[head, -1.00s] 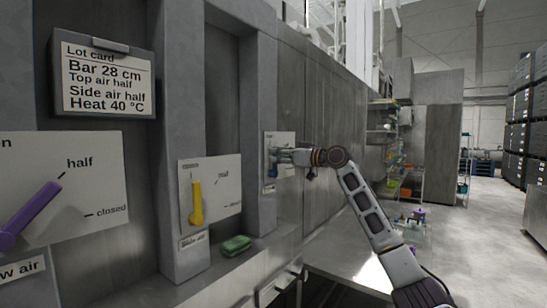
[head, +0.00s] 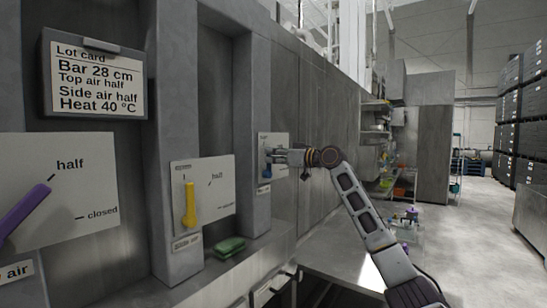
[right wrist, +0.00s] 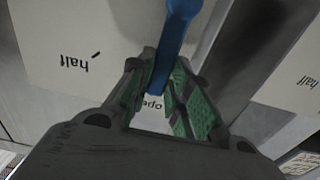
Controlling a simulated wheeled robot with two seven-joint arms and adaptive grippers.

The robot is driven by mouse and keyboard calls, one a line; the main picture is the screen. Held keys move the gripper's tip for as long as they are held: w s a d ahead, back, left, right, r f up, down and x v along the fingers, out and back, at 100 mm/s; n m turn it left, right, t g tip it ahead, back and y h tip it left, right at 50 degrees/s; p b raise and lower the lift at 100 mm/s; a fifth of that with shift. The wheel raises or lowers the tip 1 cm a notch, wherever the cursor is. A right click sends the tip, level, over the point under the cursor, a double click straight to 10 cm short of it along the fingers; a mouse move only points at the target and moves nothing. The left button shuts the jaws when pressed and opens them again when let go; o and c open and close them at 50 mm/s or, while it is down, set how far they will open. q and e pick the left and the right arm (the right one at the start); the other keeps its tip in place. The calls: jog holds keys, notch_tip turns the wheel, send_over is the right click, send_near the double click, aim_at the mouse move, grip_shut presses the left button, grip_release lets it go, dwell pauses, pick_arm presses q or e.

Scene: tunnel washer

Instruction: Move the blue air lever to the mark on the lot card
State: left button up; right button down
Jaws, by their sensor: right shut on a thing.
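The lot card (head: 97,78) on the wall at upper left reads "Top air half" and "Side air half". The blue lever (head: 266,171) is on the farthest white plate (head: 281,143), mostly hidden by my right gripper (head: 271,156). In the right wrist view the blue lever (right wrist: 176,40) runs down between the green-padded fingers of my right gripper (right wrist: 162,88), which is shut on it. Its end lies over a partly covered "open" label (right wrist: 153,103). A "half" mark (right wrist: 95,54) is to its left. My left gripper is out of view.
A yellow lever (head: 189,205) and a purple lever (head: 24,211) are on nearer plates. A green cloth (head: 229,246) lies on the ledge. A metal table (head: 340,262) stands below my right arm. The floor at right is clear.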

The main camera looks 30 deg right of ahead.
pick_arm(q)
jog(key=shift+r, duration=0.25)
pick_arm(e)
jog(key=shift+d, duration=0.15)
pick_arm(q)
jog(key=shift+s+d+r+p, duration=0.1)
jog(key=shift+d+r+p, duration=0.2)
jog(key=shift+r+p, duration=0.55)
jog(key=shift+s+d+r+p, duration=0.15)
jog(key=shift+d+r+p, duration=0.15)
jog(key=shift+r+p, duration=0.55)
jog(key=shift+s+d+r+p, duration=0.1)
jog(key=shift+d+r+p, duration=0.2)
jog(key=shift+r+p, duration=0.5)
pick_arm(e)
jog(key=shift+w+d+f+m, duration=0.35)
jog(key=shift+d+m, duration=0.4)
jog(key=shift+m, duration=0.7)
jog(key=shift+w+d+f+m, duration=0.35)
jog(key=shift+d+m, duration=0.35)
jog(key=shift+m, duration=0.8)
jog(key=shift+w+d+f+m, duration=0.3)
jog(key=shift+d+m, duration=0.45)
jog(key=shift+m, duration=0.7)
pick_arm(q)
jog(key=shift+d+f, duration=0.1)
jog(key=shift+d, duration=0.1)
pick_arm(e)
jog(key=shift+f, duration=0.1)
